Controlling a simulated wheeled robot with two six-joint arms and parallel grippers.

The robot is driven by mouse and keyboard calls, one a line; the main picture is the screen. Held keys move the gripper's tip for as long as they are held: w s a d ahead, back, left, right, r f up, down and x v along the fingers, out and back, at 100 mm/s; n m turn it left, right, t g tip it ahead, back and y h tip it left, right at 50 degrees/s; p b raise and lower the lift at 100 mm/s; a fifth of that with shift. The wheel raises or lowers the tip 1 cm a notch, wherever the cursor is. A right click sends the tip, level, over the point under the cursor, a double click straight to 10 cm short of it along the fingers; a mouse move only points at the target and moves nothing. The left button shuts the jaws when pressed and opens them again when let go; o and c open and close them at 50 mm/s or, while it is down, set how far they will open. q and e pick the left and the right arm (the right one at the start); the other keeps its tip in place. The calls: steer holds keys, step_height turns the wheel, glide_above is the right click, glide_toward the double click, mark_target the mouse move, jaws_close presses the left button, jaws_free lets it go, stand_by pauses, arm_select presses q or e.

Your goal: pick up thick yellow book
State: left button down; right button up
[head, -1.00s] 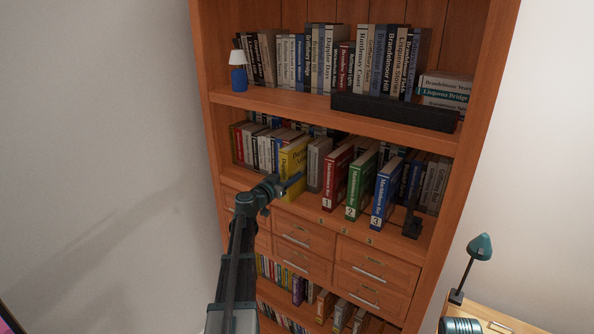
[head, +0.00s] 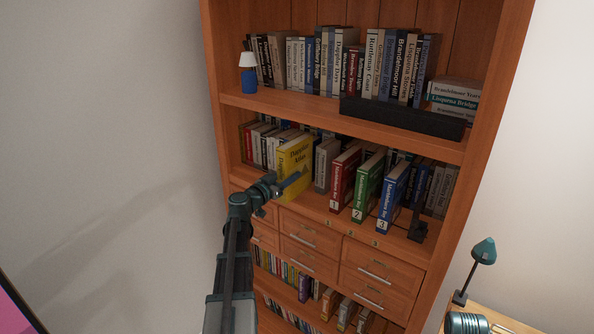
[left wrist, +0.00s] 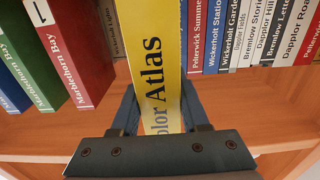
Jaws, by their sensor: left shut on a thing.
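The thick yellow book (head: 296,158), an atlas, stands upright at the front of the middle shelf, jutting out past the books to its left. In the left wrist view its spine (left wrist: 157,60) runs between the two fingers. My left gripper (head: 291,186) is shut on the lower part of the book. The book's bottom end is hidden behind the gripper in the left wrist view. My right gripper is not in view.
Red (head: 345,178), green (head: 369,187) and blue (head: 392,196) numbered volumes stand to the right on the same shelf. A row of pale books (head: 268,146) is to the left. The upper shelf board (head: 300,107) is above, drawers (head: 310,232) below.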

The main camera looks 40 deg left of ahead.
arm_select(q)
steer(key=s, duration=1.2)
steer(key=shift+s+a, duration=0.15)
steer(key=shift+a, duration=0.05)
steer(key=shift+r, duration=0.15)
